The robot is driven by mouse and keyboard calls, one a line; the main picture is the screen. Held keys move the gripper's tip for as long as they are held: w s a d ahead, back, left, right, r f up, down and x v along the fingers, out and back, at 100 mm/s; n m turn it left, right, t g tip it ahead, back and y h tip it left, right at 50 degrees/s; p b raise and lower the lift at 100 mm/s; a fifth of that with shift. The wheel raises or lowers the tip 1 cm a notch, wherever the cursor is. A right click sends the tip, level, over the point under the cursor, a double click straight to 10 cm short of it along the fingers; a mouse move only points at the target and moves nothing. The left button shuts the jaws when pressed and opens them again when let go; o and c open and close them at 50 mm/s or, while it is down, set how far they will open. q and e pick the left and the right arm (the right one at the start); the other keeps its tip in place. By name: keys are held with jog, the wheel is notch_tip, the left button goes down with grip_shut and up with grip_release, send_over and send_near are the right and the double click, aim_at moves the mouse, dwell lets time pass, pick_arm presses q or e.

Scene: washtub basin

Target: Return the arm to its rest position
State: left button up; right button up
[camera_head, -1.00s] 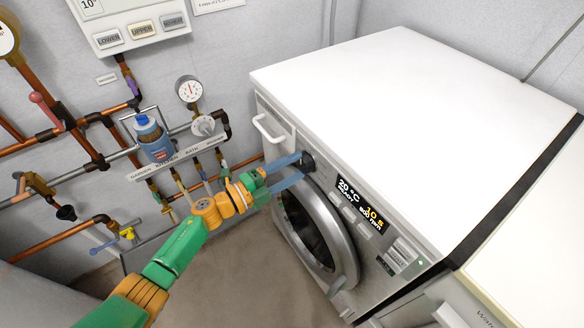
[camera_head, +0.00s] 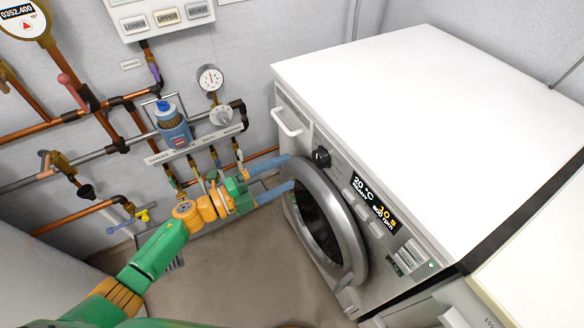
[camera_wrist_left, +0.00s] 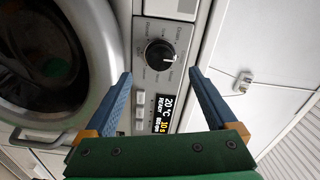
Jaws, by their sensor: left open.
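My left arm (camera_head: 160,250) reaches in from the lower left, green and orange. Its left gripper (camera_head: 291,173) has blue fingers spread apart and empty, in front of the washing machine (camera_head: 410,110). The black dial (camera_head: 321,157) is up and to the right of the fingertips, apart from them. In the left wrist view the dial (camera_wrist_left: 159,53) shows beyond the gap between the open fingers (camera_wrist_left: 160,76). The display (camera_head: 374,204) reads 20 °C, READY, 10 s and 800 rpm. The right gripper is not in view.
The round door (camera_head: 353,235) is close to the fingers' right. Wall pipes with valves, a gauge (camera_head: 210,78) and a blue bottle (camera_head: 173,125) on a labelled shelf are behind the arm. A white appliance (camera_head: 535,260) stands at right. Floor (camera_head: 235,280) is clear below.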

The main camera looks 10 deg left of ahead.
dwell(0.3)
pick_arm(q)
jog(key=s+a+f+n+y+p, duration=0.35)
jog(key=a+f+n+y, duration=0.25)
jog(key=f+n, duration=0.25)
jog(key=s+a+f+n+y+p, duration=0.3)
jog(key=s+a+f+n+y, duration=0.25)
jog(key=f+n, duration=0.35)
jog(key=s+f+n+g+y+p, duration=0.1)
jog(key=s+f+n+g, duration=0.2)
jog(key=s, duration=1)
jog(key=s+f+n+g+y+p, duration=0.2)
jog(key=s+f+g, duration=0.4)
jog(key=s, duration=0.8)
jog(key=shift+s+f+n+g, duration=0.2)
jog(key=shift+f+n+g, duration=0.1)
jog(key=shift+f+n, duration=0.35)
